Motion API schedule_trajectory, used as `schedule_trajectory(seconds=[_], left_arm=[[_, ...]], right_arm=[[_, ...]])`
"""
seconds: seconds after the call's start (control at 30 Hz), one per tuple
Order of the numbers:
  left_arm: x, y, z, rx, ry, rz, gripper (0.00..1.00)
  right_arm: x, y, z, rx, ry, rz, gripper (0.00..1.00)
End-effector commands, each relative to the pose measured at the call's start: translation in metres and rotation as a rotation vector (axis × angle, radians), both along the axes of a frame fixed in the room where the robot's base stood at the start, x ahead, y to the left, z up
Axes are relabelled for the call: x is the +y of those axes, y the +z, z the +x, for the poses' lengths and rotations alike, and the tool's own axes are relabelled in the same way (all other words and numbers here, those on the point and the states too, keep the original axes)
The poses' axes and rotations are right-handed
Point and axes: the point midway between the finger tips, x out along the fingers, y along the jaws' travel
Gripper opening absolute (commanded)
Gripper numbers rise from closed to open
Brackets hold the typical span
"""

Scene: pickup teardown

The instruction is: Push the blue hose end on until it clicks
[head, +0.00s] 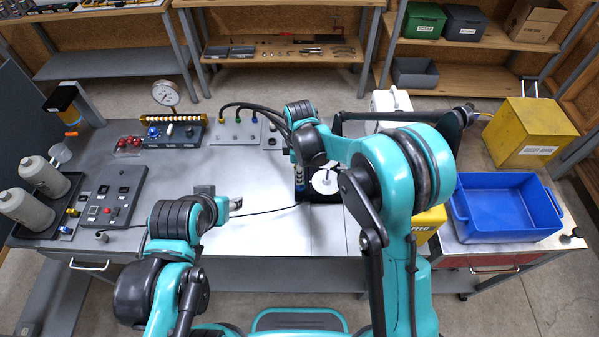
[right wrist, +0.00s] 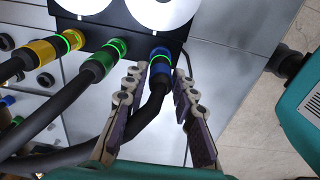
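In the right wrist view the blue hose end (right wrist: 160,67) sits on the dark unit (right wrist: 120,20), which carries two white discs. A green ring glows at its base, and I see no clear gap there. My right gripper (right wrist: 159,77) has one finger on each side of the hose end. The fingers stand apart, with narrow gaps between the tips and the blue collar. The black hose bends down between them and passes behind the left finger. In the head view my right arm hides most of this spot. My left gripper (head: 236,203) is low over the bench; its jaws are too small to judge.
The yellow hose end (right wrist: 58,47) and green hose end (right wrist: 103,60) sit beside the blue one, also with green rings. A blue bin (head: 508,206) and yellow box (head: 532,130) stand at the right. A control box (head: 110,192) stands at the left. The bench's front middle is mostly clear.

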Motion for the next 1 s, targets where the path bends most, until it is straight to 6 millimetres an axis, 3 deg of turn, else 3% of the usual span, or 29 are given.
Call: schedule_trajectory(seconds=[0.33, 0.47, 0.8, 1.0], left_arm=[[0.0, 0.0, 0.0, 0.0, 0.0, 0.0, 0.44], [0.0, 0.0, 0.0, 0.0, 0.0, 0.0, 0.44], [0.0, 0.0, 0.0, 0.0, 0.0, 0.0, 0.44], [0.0, 0.0, 0.0, 0.0, 0.0, 0.0, 0.44]], right_arm=[[0.0, 0.001, 0.0, 0.0, 0.0, 0.0, 0.44], [0.0, 0.011, 0.0, 0.0, 0.0, 0.0, 0.44], [0.0, 0.082, 0.0, 0.0, 0.0, 0.0, 0.44], [0.0, 0.111, 0.0, 0.0, 0.0, 0.0, 0.44]])
